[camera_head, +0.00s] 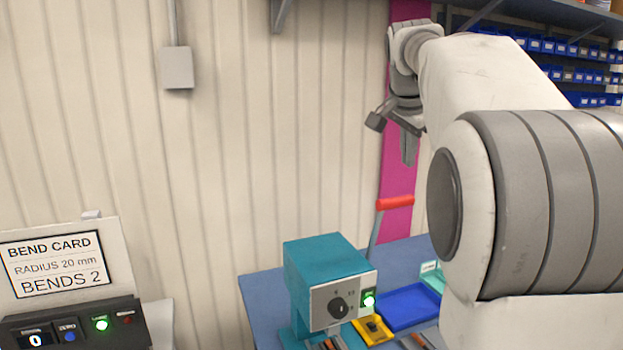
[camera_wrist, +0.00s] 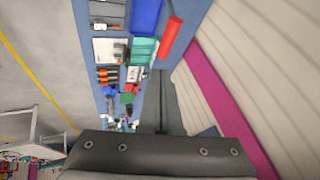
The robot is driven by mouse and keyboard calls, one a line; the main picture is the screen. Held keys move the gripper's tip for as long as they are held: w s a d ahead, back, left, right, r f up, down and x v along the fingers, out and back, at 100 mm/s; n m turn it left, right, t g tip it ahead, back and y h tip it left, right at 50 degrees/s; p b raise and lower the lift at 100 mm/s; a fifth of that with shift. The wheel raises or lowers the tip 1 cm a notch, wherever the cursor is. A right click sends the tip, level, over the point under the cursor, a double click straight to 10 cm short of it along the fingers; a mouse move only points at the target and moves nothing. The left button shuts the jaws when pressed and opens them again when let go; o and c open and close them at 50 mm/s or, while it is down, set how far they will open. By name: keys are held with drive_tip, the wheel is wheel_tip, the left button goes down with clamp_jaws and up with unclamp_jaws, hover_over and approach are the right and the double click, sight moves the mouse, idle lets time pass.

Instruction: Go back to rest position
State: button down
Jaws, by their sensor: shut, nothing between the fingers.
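My gripper (camera_head: 408,150) is at the upper right of the head view, raised above the blue bench and in front of the magenta wall stripe. Its fingers point down and are shut with nothing between them. In the wrist view the dark gripper body fills the bottom edge, and the shut fingers (camera_wrist: 160,105) reach up the picture over the bench. My arm covers much of the right side of the head view.
A teal machine (camera_head: 327,280) with a dial and lit green button stands on the blue bench (camera_head: 262,300). A red-handled lever (camera_head: 394,203) rises behind it. A blue tray (camera_head: 408,306) and yellow tray (camera_head: 372,329) lie beside it. A bend card (camera_head: 52,262) stands at left.

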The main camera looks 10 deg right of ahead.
drive_tip(key=s+a+f+n+y+b, duration=0.1)
drive_tip(key=s+a+f+n+y, duration=0.1)
drive_tip(key=s+a+f+n, duration=0.5)
drive_tip(key=s+a+f+n+y+b, duration=0.1)
drive_tip(key=s+a+f+n, duration=0.6)
drive_tip(key=s+a+f, duration=0.5)
drive_tip(key=s+f, duration=0.3)
drive_tip(key=s, duration=0.5)
drive_tip(key=shift+s+a+n+y, duration=0.25)
drive_tip(key=shift+n+y, duration=0.15)
